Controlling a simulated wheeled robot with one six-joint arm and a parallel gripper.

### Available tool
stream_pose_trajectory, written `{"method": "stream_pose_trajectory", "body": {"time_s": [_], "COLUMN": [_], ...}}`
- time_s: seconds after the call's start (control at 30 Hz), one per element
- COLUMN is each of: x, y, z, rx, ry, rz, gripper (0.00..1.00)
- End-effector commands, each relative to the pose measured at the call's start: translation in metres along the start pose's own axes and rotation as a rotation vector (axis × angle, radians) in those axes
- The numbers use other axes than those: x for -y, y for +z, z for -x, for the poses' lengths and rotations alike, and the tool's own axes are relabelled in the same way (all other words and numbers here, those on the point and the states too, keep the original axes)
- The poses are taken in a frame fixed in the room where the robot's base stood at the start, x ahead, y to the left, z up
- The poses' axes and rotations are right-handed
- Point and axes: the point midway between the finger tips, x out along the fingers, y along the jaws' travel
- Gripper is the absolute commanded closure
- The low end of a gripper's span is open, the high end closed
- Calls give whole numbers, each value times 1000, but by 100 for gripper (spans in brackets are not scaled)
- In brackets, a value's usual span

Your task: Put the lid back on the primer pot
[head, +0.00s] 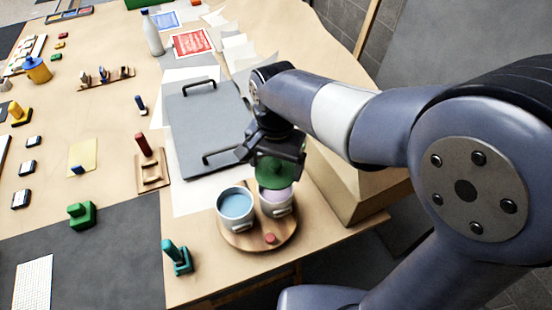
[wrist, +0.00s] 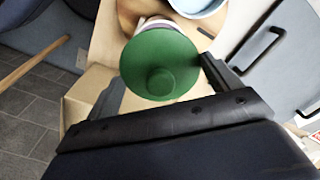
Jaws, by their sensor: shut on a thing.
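My gripper (head: 277,150) is shut on a round green lid (head: 273,174), with its fingers at opposite sides of the rim in the wrist view (wrist: 162,72). The lid's knob (wrist: 160,81) faces the wrist camera. The lid is over the back part of a white pot (head: 275,206) with pale lilac contents, whose front still shows open. I cannot tell whether lid and pot touch. A second white pot (head: 236,222) with blue contents stands open just left of it. Both stand on a round wooden tray (head: 258,240). No label shows which is the primer pot.
A small red piece (head: 269,238) lies at the tray's front. A grey board with black handles (head: 205,125) lies behind the pots. A tan box-like block (head: 355,185) stands close right. A teal tool (head: 177,257) stands front left, near the table's edge.

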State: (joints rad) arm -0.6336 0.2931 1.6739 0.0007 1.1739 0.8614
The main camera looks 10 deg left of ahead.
Motion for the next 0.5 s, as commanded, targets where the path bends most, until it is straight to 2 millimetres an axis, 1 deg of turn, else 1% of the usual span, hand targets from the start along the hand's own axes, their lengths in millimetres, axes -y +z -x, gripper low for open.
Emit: {"method": "stream_pose_trajectory", "body": {"time_s": [0.03, 0.2, 0.4, 0.5], "x": [0, 0, 0, 0], "y": [0, 0, 0, 0], "z": [-8, -26, -44, -49], "rx": [0, 0, 1, 1], "ry": [1, 0, 1, 1], "rz": [0, 0, 0, 0], "gripper": [37, 37, 37, 37]}}
